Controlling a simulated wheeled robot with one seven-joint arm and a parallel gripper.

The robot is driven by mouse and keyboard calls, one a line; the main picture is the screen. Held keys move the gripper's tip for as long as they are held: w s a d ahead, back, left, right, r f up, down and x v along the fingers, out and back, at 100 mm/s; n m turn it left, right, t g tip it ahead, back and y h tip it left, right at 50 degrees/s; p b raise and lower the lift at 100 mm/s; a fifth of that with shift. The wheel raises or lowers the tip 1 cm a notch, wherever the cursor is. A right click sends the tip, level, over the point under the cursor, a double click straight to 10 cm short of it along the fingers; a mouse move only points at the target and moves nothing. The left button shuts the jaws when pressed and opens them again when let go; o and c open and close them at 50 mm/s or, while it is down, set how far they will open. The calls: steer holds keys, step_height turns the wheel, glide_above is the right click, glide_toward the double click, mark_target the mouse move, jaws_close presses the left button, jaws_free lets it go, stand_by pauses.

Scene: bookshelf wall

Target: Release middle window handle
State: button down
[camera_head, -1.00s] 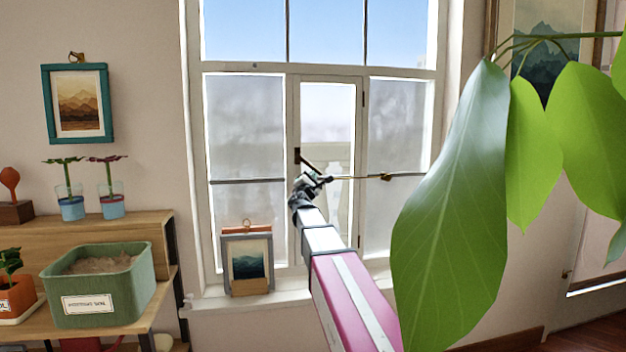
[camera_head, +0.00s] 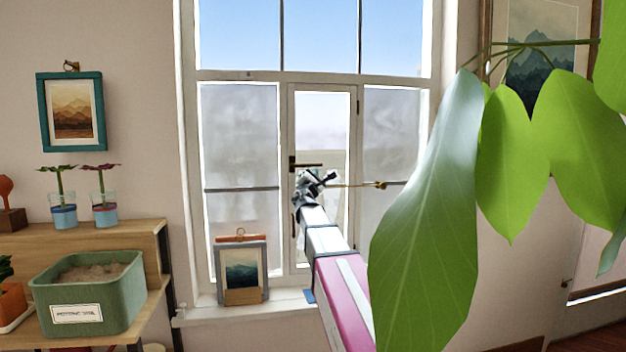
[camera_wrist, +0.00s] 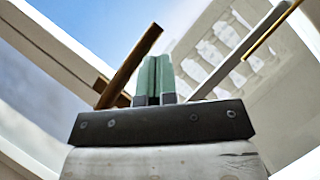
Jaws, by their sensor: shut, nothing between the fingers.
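The middle window (camera_head: 322,115) is a narrow pane in a white frame, and it looks closed. Its dark brass handle (camera_head: 308,165) lies about level at the left side of the frame in the head view. In the wrist view the handle (camera_wrist: 130,66) is a brown bar slanting just left of the fingers. My gripper (camera_head: 328,176) is just below the handle. Its green fingers (camera_wrist: 154,80) are together with nothing between them. I cannot tell whether they touch the handle.
A thin brass rod (camera_head: 355,185) extends right of my gripper; it also shows in the wrist view (camera_wrist: 270,32). A framed picture (camera_head: 241,268) stands on the sill. Large green leaves (camera_head: 430,220) cover the right side. A shelf (camera_head: 150,240) with planters stands left.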

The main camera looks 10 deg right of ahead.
steer(key=shift+d+r, duration=0.1)
steer(key=shift+r, duration=0.25)
stand_by(0.3)
steer(key=shift+s+f, duration=0.1)
